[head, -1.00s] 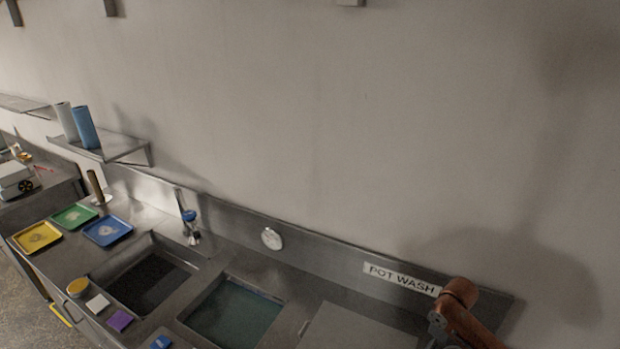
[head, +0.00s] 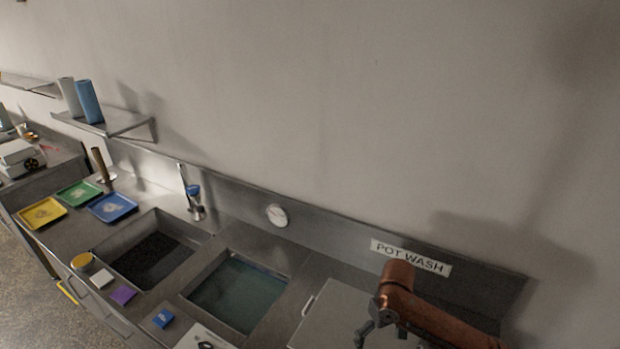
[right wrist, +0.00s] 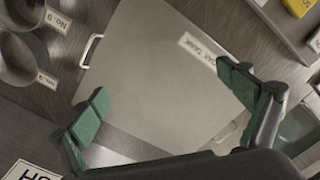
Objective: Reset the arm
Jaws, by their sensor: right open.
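My right arm, orange-brown, comes in at the lower right of the head view, and part of my right gripper (head: 365,333) shows at its end above the counter. In the right wrist view the green-padded fingers of my right gripper (right wrist: 165,115) are spread wide with nothing between them. Below them is a flat grey lidded panel (right wrist: 150,70) with a handle and a small label. The same panel (head: 330,315) shows in the head view, right of the sinks. My left gripper is in neither view.
A water-filled sink (head: 238,292) and a dark sink (head: 155,260) are set in the counter. Yellow (head: 42,212), green (head: 78,193) and blue (head: 113,207) trays lie at the left. Round metal containers (right wrist: 25,50) stand beside the panel. The wall carries a POT WASH sign (head: 410,257).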

